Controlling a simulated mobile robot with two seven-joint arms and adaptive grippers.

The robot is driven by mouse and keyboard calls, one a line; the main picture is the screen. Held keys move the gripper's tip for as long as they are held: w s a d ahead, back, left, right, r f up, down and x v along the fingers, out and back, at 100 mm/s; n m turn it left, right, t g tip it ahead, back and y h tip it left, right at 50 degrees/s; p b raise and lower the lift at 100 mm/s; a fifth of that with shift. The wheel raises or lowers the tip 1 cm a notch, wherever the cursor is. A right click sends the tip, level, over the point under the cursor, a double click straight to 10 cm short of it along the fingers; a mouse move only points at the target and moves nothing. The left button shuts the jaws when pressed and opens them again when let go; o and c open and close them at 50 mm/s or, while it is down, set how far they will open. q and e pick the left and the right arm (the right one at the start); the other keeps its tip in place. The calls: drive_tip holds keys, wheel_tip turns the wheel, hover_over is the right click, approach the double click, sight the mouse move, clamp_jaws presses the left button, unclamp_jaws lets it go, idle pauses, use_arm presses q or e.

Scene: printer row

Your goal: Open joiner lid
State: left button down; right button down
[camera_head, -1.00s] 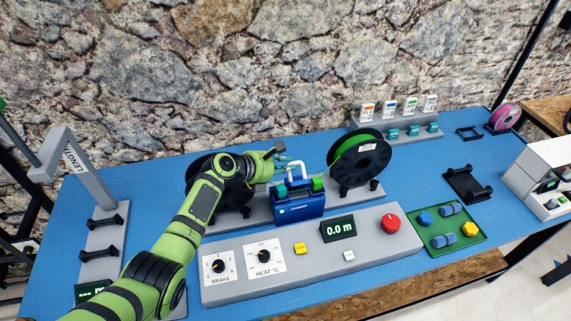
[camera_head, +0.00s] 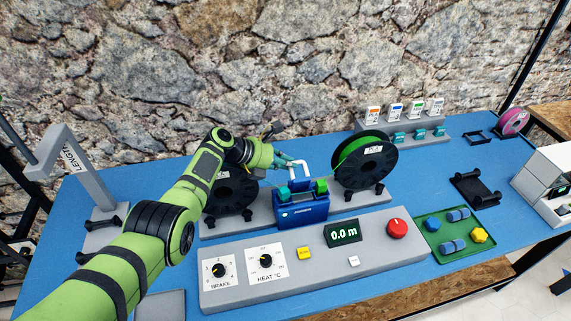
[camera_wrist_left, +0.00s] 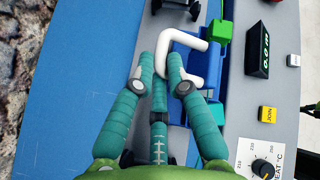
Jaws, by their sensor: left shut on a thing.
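The joiner (camera_head: 302,213) is a blue box between two spool stands, with a teal block (camera_head: 284,193) and a green block (camera_head: 321,186) on top. A bent white handle (camera_head: 303,169) stands above its back edge. It also shows in the left wrist view (camera_wrist_left: 187,39). My left gripper (camera_head: 291,163) comes in from the left, with its teal fingers shut on the white handle; they also show in the left wrist view (camera_wrist_left: 161,72). The gripper hides part of the handle, and I cannot tell the lid's exact angle. My right gripper is not in view.
A black spool (camera_head: 231,194) stands left of the joiner and a green-filled spool (camera_head: 362,160) right of it. A grey control panel (camera_head: 282,282) with dials and a red button (camera_head: 397,228) lies in front. A green tray (camera_head: 432,244) is at the right.

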use_arm(q)
drive_tip(key=shift+s+d+f, duration=0.1)
drive_tip(key=shift+s+d, duration=0.05)
drive_tip(key=shift+d, duration=0.1)
drive_tip(key=c, duration=1.3)
unclamp_jaws()
drive_tip(key=v, duration=1.2)
